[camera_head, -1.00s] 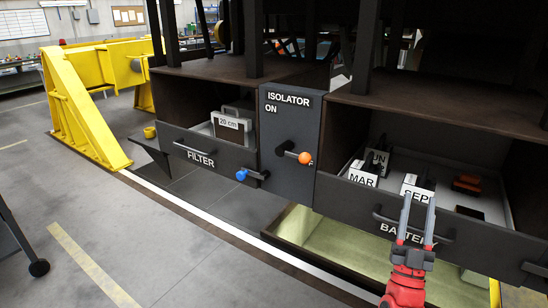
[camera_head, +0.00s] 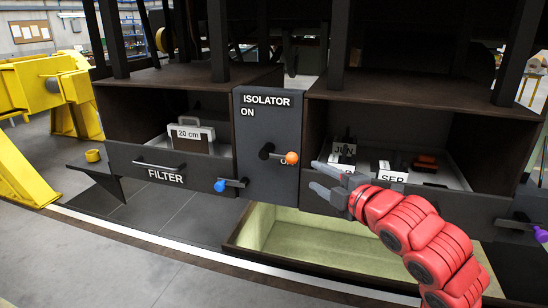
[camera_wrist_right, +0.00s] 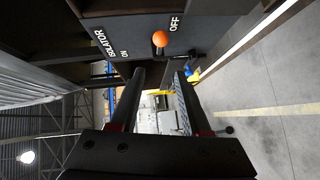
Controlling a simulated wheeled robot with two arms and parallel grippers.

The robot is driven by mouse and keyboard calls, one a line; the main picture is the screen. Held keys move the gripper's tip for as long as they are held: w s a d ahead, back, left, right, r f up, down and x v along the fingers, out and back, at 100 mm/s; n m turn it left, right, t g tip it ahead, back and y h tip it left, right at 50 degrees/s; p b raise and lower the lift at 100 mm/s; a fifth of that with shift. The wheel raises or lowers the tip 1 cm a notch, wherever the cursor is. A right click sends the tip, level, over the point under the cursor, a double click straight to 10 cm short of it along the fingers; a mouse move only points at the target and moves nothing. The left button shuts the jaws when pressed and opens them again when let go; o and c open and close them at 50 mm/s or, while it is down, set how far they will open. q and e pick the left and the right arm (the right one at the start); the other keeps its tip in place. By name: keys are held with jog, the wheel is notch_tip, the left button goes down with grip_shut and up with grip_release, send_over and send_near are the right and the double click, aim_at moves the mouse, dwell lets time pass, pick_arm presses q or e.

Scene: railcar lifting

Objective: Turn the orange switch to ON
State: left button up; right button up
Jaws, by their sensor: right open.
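The orange switch knob (camera_head: 292,158) sits on the end of a short black lever on the dark ISOLATOR panel (camera_head: 268,190). The lever points right, toward the partly covered OFF label; ON is printed at upper left. My right gripper (camera_head: 316,176) is open and empty, with its fingers pointing left, just right of the knob and slightly lower in the picture. In the right wrist view, the orange knob (camera_wrist_right: 160,39) shows beside OFF, beyond the tips of the spread fingers (camera_wrist_right: 160,75) and apart from them. My left gripper is not in view.
A FILTER drawer (camera_head: 135,157) with a case stands left of the panel, with a blue-knobbed lever (camera_head: 220,186) at its corner. A purple-knobbed lever (camera_head: 541,234) is far right.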

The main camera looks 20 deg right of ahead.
aim_at(283, 157)
jog(key=p+x, duration=0.8)
jog(key=x, duration=0.8)
jog(key=shift+r+p, duration=0.15)
jog(key=shift+p, duration=0.25)
jog(key=shift+w+a, duration=0.15)
jog(key=shift+w, duration=0.4)
grip_shut()
